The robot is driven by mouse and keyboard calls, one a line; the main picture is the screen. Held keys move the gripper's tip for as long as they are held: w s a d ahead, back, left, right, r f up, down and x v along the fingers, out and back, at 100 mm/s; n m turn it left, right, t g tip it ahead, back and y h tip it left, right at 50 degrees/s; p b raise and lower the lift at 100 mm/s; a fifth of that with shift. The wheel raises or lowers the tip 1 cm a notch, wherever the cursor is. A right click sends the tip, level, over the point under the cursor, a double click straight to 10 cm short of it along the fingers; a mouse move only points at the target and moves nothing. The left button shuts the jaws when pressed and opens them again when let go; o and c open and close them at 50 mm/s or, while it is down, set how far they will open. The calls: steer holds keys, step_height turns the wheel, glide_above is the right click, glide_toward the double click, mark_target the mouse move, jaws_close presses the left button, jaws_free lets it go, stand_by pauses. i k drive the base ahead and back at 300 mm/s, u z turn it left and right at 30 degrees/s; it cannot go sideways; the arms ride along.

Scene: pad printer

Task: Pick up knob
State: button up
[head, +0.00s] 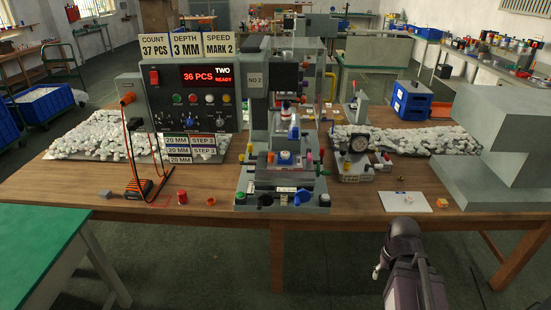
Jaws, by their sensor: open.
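Several knob-like parts show in the head view, and I cannot tell which one is the knob meant. A red one (182,197) stands on the wooden table at the left front. A tiny brass-coloured part (409,200) lies on a white sheet (395,207) at the right. My gripper (379,270) is low at the right, in front of the table edge, apart from all of these. It is open, its fingers partly hidden.
The wooden table (345,205) has bare room along its front. A control panel (200,97) reads 36 PCS. A green table (35,240) is front left.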

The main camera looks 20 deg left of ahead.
mark_target(285, 154)
steer(key=z, duration=0.1)
steer(key=i, duration=0.95)
steer(key=u, duration=0.05)
